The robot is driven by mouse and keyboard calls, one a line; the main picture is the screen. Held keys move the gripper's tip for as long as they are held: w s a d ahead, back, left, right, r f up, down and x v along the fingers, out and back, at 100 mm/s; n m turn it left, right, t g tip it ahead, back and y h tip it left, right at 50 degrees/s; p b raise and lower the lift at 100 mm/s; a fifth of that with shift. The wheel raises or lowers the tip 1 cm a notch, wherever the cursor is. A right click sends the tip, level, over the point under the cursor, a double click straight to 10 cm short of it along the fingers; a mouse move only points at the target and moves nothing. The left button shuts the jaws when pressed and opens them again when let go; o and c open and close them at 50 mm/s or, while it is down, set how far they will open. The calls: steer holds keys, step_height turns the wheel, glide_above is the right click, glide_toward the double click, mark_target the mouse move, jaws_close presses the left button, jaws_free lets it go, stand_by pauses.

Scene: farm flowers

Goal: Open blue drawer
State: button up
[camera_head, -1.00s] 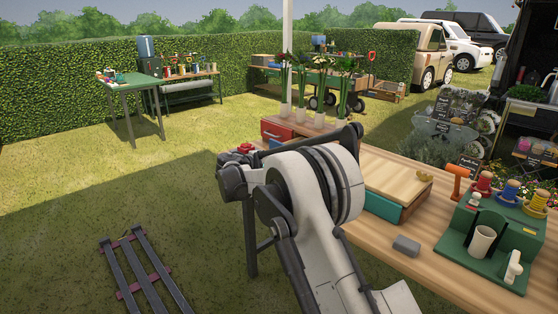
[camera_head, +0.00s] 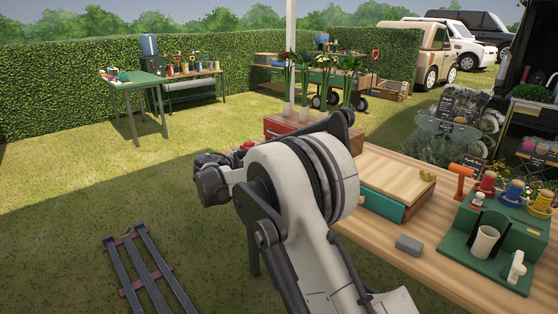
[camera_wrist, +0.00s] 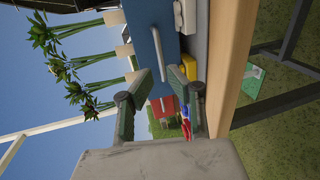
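The blue drawer (camera_wrist: 144,22) shows in the wrist view as a blue front with a pale bar handle (camera_wrist: 155,42). The wrist picture is turned on its side, with the sky at left. My gripper (camera_wrist: 161,75) is open and empty, with its fingertips apart and close below the drawer front in the picture. The handle is not between the fingers. In the head view my arm hides the gripper and the blue drawer; a red drawer front (camera_head: 277,129) shows just beyond the arm.
Several white vases (camera_wrist: 115,17) with flowers stand on the drawer unit. A yellow object (camera_wrist: 188,66) lies near the wooden table edge (camera_wrist: 232,62). A wooden-lidded teal box (camera_head: 382,205) and green stand (camera_head: 516,230) occupy the table.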

steer(key=shift+v, duration=1.85)
steer(key=s+d+r+m+g+y+p, duration=0.2)
steer(key=s+d+r+y, duration=0.1)
steer(key=s+d+r, duration=0.55)
steer(key=s+d+r+m+g+y+p, duration=0.15)
steer(key=s+d+r, duration=0.35)
steer(key=s+d, duration=0.65)
steer(key=s+d+f+m+y+p, duration=0.1)
steer(key=s+d+y, duration=0.1)
steer(key=s, duration=0.7)
steer(key=s+d+f+m+y+p, duration=0.2)
steer(key=s+d, duration=0.2)
steer(key=s, duration=0.6)
steer(key=s+d+f+m+y+p, duration=0.1)
steer(key=s+d+m+y+p, duration=0.1)
steer(key=s, duration=0.8)
steer(key=shift+d+f+y, duration=0.25)
steer(key=shift+d+y, duration=0.1)
steer(key=shift+d, duration=0.3)
steer(key=shift+s, duration=0.1)
